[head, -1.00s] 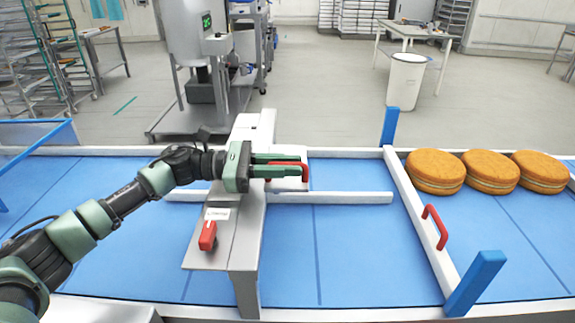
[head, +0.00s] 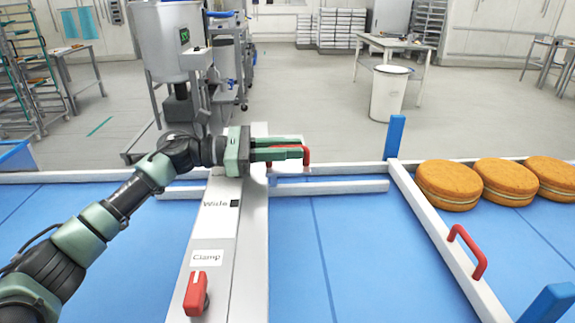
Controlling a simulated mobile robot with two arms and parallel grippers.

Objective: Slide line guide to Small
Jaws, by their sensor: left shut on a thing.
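The line guide is a long white rail (head: 345,187) lying across the blue belt, close to the far white side rail. Its red handle (head: 307,154) stands by the grey bridge plate. My left gripper (head: 300,152) is shut on this handle and hides part of it. The bridge (head: 243,255) carries a "Wide" label (head: 216,204) with a dark square beside it, and a "Clamp" label (head: 206,257) above a red knob (head: 196,293). No "Small" label can be read; the gripper and arm cover the plate's far part. My right gripper is out of view.
A white diagonal rail (head: 435,228) with its own red handle (head: 468,250) and blue posts (head: 395,136) stands at the right. Several round filled cakes (head: 449,185) lie beyond it. The blue belt (head: 340,260) in front is clear.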

